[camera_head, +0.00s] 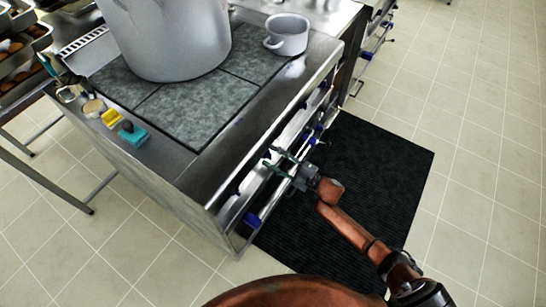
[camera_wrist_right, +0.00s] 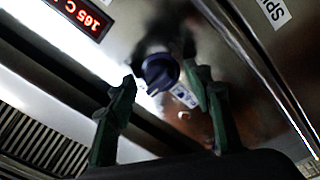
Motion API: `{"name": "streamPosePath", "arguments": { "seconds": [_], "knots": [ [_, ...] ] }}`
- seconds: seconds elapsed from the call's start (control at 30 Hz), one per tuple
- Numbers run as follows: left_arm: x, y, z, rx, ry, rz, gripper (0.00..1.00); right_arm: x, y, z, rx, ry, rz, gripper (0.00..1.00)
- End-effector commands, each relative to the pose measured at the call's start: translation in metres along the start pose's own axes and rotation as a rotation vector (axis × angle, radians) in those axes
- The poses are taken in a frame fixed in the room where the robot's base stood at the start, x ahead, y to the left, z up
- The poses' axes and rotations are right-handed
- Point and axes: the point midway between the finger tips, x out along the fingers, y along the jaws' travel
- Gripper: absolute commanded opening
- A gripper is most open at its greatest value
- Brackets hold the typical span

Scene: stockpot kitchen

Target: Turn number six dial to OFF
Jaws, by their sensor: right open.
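A dark blue dial (camera_wrist_right: 160,72) sits on the steel stove front in the right wrist view, between the two green fingertips of my right gripper (camera_wrist_right: 162,88). The fingers are open, one on each side of it, with no clear contact. A small white label (camera_wrist_right: 184,95) is beside the dial; its marks are too blurred to read, so I cannot tell the dial's number or setting. In the head view my right gripper (camera_head: 281,163) is at the stove's front panel, hiding the dial there. My left gripper is not in view.
A red display (camera_wrist_right: 84,17) reading 165 C is near the dial. The stove (camera_head: 190,185) carries a large stockpot (camera_head: 170,40), a small pot (camera_head: 287,35), and yellow (camera_head: 112,118) and teal (camera_head: 132,134) items. Other blue knobs (camera_head: 252,219) line its front. A black mat (camera_head: 375,175) lies on clear floor.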

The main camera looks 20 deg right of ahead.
Motion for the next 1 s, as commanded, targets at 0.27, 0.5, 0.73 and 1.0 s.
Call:
{"name": "streamPosePath", "arguments": {
  "seconds": [0.27,0.5,0.73,1.0],
  "knots": [
    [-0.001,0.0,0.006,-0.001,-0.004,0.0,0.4,-0.023,-0.001,0.001,0.001,-0.001,-0.001,0.46],
    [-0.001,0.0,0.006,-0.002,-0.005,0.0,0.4,-0.073,-0.001,0.001,0.001,-0.003,-0.002,0.46],
    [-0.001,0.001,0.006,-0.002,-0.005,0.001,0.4,-0.109,-0.001,0.001,0.001,-0.001,-0.001,0.46],
    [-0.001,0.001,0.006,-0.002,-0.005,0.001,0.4,-0.12,0.0,0.001,0.0,0.0,0.0,0.46]
  ]
}}
